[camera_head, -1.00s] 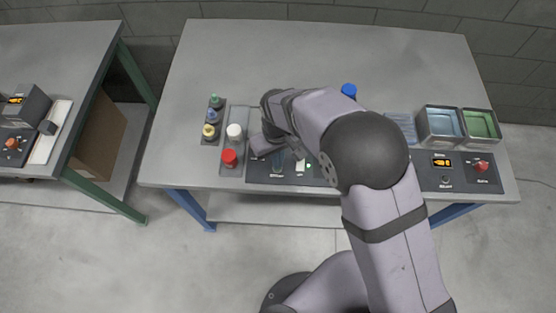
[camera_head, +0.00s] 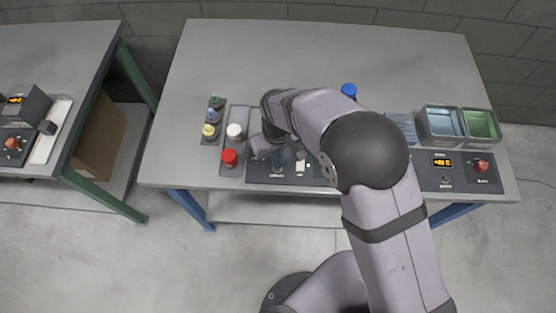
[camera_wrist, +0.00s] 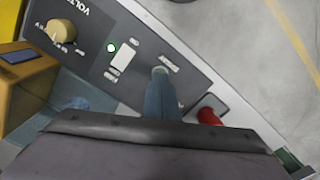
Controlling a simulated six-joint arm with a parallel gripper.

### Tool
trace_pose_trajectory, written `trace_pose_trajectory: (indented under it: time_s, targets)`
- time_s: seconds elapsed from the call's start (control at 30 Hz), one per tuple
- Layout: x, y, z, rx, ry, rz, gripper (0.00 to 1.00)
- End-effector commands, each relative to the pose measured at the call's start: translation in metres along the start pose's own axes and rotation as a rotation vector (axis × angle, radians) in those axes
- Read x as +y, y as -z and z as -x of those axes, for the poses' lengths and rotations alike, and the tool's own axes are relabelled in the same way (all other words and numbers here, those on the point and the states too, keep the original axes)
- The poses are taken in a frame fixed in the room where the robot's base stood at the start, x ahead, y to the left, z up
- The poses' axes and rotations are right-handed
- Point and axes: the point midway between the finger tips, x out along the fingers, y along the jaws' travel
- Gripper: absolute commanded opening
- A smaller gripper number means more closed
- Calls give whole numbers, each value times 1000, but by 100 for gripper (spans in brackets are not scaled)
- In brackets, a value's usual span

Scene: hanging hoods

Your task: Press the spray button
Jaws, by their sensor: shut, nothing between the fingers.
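My gripper (camera_wrist: 161,75) is shut and empty, its narrow blue-grey fingers pointing down at the dark control panel (camera_wrist: 95,25). In the wrist view the fingertips are over a spot beside a small white label, to the right of a white switch (camera_wrist: 123,58) with a lit green lamp (camera_wrist: 111,47). Any button under the tips is hidden, and I cannot tell whether they touch it. The label is too blurred to read. In the head view my gripper (camera_head: 278,165) is over the left part of the panel, just left of the white switch (camera_head: 300,167).
A red-capped bottle (camera_head: 229,157) and a white-capped one (camera_head: 234,131) stand close left of my gripper. Small bottles (camera_head: 209,130) stand farther left. A yellow knob (camera_wrist: 61,30) and a yellow box (camera_wrist: 28,77) show in the wrist view. Open bins (camera_head: 442,123) stand at right.

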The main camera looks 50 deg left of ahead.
Motion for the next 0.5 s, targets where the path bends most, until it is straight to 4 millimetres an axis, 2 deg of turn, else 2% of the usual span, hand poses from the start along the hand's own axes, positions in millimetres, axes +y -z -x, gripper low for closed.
trace_pose_trajectory:
  time_s: [0.5]
  targets:
    - [0, 0, -14, 0, 0, 0, 0]
